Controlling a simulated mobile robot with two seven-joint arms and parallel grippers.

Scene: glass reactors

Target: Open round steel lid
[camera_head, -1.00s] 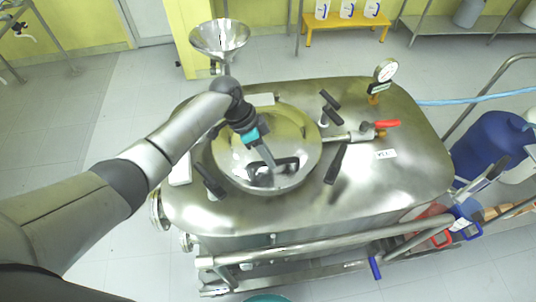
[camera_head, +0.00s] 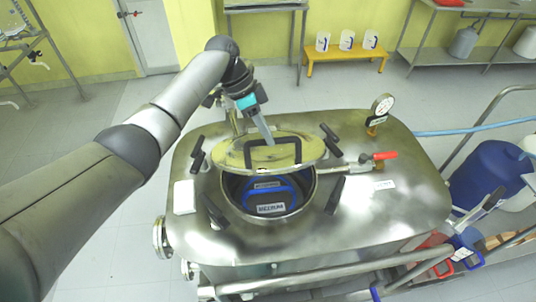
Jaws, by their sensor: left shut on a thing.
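The round steel lid (camera_head: 235,153) is tilted up from the round opening (camera_head: 304,190) in the top of the steel tank (camera_head: 375,207). Its far side is hinged side and its near edge is raised. A black handle (camera_head: 298,150) is fixed on the lid. My left gripper (camera_head: 269,141) reaches down from above and is shut on the black handle. Inside the opening a blue object with a white label (camera_head: 271,208) shows. My right gripper is not in view.
Black clamp handles (camera_head: 333,195) stand around the opening. A red-handled valve (camera_head: 384,155) and a pressure gauge (camera_head: 383,103) stand on the tank's right side. A steel rail (camera_head: 340,259) runs along the front. A blue barrel (camera_head: 490,160) stands at the right.

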